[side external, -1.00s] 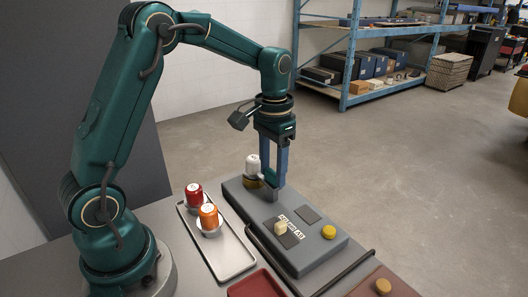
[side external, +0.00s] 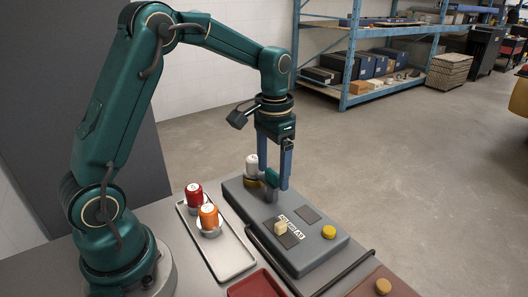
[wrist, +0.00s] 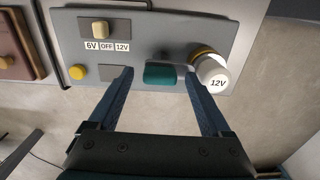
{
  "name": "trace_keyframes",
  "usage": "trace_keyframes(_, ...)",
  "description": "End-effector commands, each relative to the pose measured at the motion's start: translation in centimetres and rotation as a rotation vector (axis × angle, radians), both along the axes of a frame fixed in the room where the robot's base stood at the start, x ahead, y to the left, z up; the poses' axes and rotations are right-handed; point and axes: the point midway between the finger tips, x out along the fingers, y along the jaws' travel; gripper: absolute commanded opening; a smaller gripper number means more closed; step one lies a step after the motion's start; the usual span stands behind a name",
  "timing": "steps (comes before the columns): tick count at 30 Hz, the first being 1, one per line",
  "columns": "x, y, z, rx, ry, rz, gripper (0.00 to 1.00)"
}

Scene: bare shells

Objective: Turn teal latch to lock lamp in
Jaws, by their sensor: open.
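The teal latch (wrist: 160,75) is a short block on the grey panel box (side external: 310,236). In the wrist view it lies crosswise between the fingers of my open gripper (wrist: 159,73), with a small gap on each side. In the side view my gripper (side external: 276,184) points down at the panel's far end, and the latch (side external: 271,177) shows between its fingers. The white lamp (wrist: 213,72), marked 12V, sits in a brass-coloured collar (wrist: 201,51) just right of the right finger. The lamp (side external: 252,163) stands upright in the side view.
A cream switch (side external: 280,228) and a yellow button (side external: 328,232) are on the panel's near part. A metal tray (side external: 232,263) beside the panel holds a red lamp (side external: 194,192) and an orange lamp (side external: 208,212). A dark bar (side external: 345,272) runs along the panel's near edge.

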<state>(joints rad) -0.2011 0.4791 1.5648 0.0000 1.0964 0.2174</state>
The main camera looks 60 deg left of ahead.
Motion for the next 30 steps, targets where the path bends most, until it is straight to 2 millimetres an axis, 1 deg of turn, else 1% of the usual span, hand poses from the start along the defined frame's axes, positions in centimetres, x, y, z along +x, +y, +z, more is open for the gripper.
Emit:
trace_keyframes(4, 0.1, 0.0, 0.6, 0.0, -0.002, 0.001, 0.82)
trace_keyframes(9, 0.1, 0.0, 3.0, 0.001, -0.006, 0.0, 0.82)
trace_keyframes(15, 0.1, 0.0, 4.9, 0.001, -0.003, 0.0, 0.82)
trace_keyframes(18, 0.0, 0.0, 5.2, 0.0, -0.001, 0.0, 0.82)
trace_keyframes(26, 0.0, -0.1, 5.2, 0.0, -0.002, -0.003, 0.82)
trace_keyframes(28, 0.1, -0.2, 5.8, 0.004, -0.019, -0.008, 0.82)
trace_keyframes(30, 0.0, -0.6, 6.9, 0.01, -0.054, -0.019, 0.82)
